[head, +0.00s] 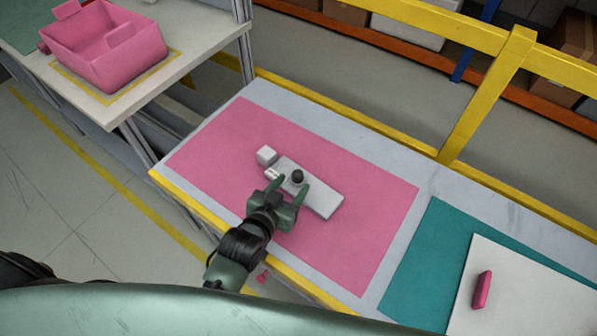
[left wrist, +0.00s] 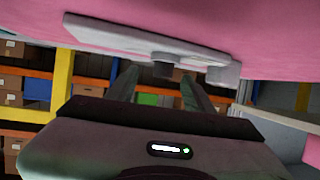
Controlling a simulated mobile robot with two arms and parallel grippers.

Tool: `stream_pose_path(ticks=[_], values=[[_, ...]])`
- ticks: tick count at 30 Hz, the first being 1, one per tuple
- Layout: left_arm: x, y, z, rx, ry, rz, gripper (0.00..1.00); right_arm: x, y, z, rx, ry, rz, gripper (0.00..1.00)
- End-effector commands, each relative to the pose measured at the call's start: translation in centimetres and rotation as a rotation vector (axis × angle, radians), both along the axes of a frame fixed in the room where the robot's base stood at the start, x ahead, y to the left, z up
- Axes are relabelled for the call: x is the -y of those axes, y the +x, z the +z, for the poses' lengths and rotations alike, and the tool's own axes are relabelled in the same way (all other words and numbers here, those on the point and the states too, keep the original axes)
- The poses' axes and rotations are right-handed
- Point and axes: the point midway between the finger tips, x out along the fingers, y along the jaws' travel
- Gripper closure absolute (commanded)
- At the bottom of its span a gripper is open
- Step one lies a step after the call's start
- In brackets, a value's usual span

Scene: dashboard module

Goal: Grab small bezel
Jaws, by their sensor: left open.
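A flat pale grey plate (head: 314,190), which seems to be the small bezel, lies on the pink mat (head: 215,150). A dark round knob (head: 297,176) stands on it. A white cube (head: 266,155) and a small white piece (head: 272,173) sit by its left end. My left gripper (head: 291,185) is open at the plate, its fingertips on either side of the knob in the picture; I see no contact. In the left wrist view, which looks upside down, the plate (left wrist: 140,38), knob (left wrist: 163,69) and cube (left wrist: 222,73) show beyond the open fingers. My right gripper is out of view.
A pink bin (head: 105,55) stands on a separate table at upper left. A teal mat (head: 425,250) with a white board (head: 520,290) and a pink block (head: 482,289) lies at right. A yellow rail (head: 420,30) runs behind the table. The mat's right part is clear.

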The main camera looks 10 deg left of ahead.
Motion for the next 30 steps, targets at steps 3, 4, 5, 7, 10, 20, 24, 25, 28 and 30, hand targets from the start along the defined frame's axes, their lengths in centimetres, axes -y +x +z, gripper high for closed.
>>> stream_pose_path(ticks=[3, 4, 5, 7, 10, 20, 24, 25, 28, 30], values=[[0.2, 1.4, -0.4, 0.001, 0.000, 0.000, 0.48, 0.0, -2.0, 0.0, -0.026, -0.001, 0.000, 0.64], [0.2, 1.7, -0.5, 0.001, 0.000, 0.000, 0.48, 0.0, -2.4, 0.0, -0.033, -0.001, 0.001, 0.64], [0.3, 2.1, -0.7, 0.001, 0.000, 0.000, 0.48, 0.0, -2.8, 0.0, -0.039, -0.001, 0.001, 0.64], [0.3, 3.1, -1.0, 0.001, 0.000, 0.000, 0.48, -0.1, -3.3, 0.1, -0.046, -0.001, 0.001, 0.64], [0.5, 4.5, -1.7, 0.001, -0.001, -0.001, 0.48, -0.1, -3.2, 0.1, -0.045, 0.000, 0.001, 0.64], [0.8, 5.7, -2.3, -0.001, 0.000, -0.001, 0.48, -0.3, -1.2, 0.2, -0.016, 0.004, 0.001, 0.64], [0.8, 5.7, -2.3, -0.001, 0.000, -0.001, 0.70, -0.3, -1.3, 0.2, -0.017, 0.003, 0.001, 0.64], [0.8, 5.7, -2.3, -0.001, 0.000, -0.001, 0.78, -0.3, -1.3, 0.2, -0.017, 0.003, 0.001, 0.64], [0.7, 5.7, -2.3, -0.001, 0.000, -0.001, 1.00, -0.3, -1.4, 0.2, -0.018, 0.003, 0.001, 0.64], [0.8, 5.7, -2.2, 0.002, -0.001, -0.001, 1.00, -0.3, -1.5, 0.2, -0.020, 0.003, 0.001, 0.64]])
